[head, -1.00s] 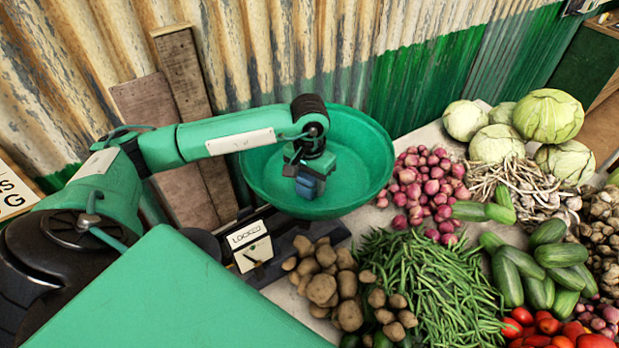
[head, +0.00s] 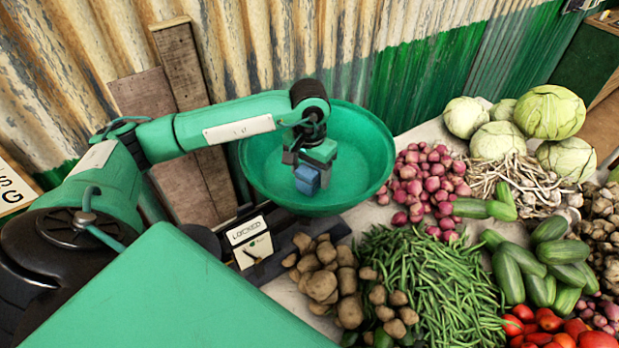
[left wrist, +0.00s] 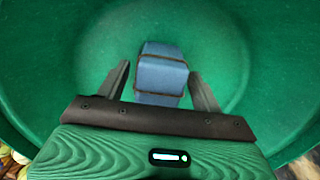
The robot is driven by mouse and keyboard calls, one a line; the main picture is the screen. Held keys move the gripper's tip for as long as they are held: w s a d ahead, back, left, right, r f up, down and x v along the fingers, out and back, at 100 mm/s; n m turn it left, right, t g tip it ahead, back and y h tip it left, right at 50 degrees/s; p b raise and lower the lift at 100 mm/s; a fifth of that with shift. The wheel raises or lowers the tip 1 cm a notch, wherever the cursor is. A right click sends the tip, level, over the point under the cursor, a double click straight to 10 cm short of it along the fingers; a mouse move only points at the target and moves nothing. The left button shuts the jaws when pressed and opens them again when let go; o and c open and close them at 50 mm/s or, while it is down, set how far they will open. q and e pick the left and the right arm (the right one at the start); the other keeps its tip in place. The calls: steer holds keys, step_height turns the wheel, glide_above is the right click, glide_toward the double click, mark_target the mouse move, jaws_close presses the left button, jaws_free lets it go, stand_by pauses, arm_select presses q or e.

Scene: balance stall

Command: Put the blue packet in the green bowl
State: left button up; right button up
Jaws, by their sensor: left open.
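The blue packet (head: 307,179) is inside the outline of the green bowl (head: 375,150) in the head view, just below my left gripper (head: 309,166). In the left wrist view the blue packet (left wrist: 162,75), with dark bands across it, lies between the two spread fingers of my left gripper (left wrist: 160,82), with a gap on each side. The green bowl (left wrist: 265,80) fills the background there. My left gripper is open. Whether the packet's underside touches the bowl floor is hard to tell. My right gripper is not in view.
The bowl sits on a scale with a label plate (head: 249,240). Potatoes (head: 322,275), green beans (head: 425,280) and red onions (head: 430,185) lie close to its right and front. A corrugated wall (head: 330,50) and wooden boards (head: 183,75) stand behind.

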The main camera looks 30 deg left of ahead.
mark_target(310, 168)
arm_select(q)
step_height(310, 168, up, 8)
steer(key=b, duration=0.2)
steer(key=shift+r+b, duration=0.25)
steer(key=shift+b, duration=0.15)
steer(key=shift+r, duration=0.75)
